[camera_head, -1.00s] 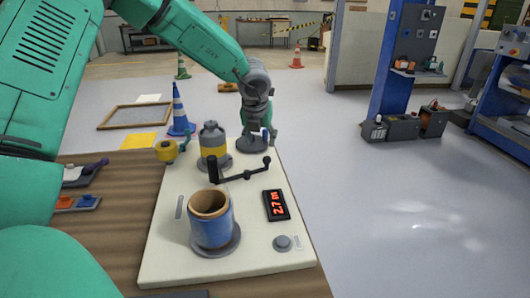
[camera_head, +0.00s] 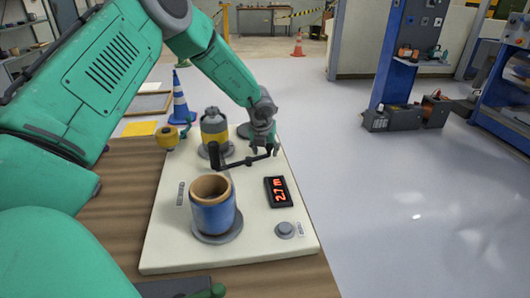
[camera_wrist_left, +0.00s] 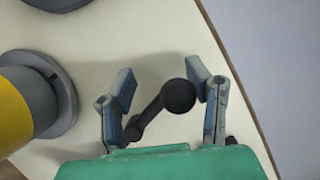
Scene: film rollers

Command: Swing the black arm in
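The black arm (camera_head: 240,161) stands out over the cream board (camera_head: 165,255), from a black upright block on the left to a round end knob on the right. A blue roller with a tan rim (camera_head: 213,215) stands in front of it. My left gripper (camera_head: 265,150) is at the right end of the arm. In the left wrist view my left gripper (camera_wrist_left: 161,82) is open, with the black knob (camera_wrist_left: 178,96) between its fingers, nearer the right finger. I see a gap at the left finger; contact at the right is unclear. My right gripper is not in view.
A grey and yellow cylinder (camera_head: 214,131) stands behind the arm, with a yellow knob (camera_head: 168,137) to its left. A display (camera_head: 278,191) reads 2.7 m, and a grey round button (camera_head: 286,230) sits front right. The board lies on a wooden table (camera_head: 110,235).

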